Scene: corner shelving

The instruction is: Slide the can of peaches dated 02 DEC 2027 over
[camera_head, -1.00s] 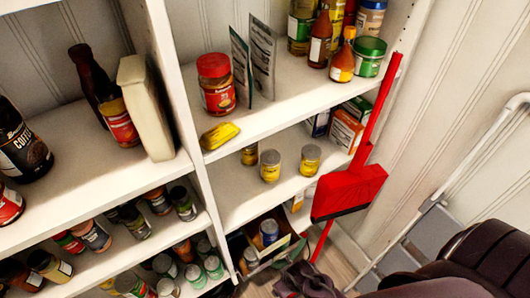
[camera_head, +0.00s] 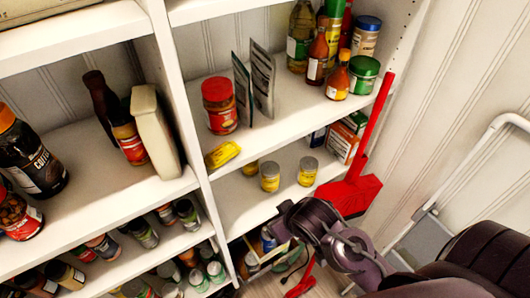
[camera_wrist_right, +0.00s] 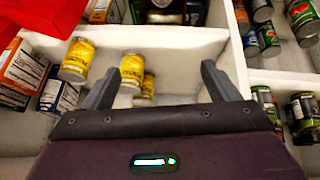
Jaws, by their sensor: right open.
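Three yellow-labelled cans with grey lids stand on the middle right shelf (camera_head: 240,205). One is the front can (camera_head: 270,176), one the right can (camera_head: 307,171), and one the rear can (camera_head: 250,168), partly hidden under the shelf above. In the right wrist view the cans show as a left can (camera_wrist_right: 77,60), a middle can (camera_wrist_right: 132,68) and a partly hidden one (camera_wrist_right: 146,85). No date is readable. My left gripper is not in view.
A red dustpan (camera_head: 348,194) with an upright handle stands at the shelf's right end, close to my right arm. Boxes (camera_head: 343,140) stand at the back right. A yellow packet (camera_head: 222,155) lies on the shelf above. Bare shelf lies left of the front can.

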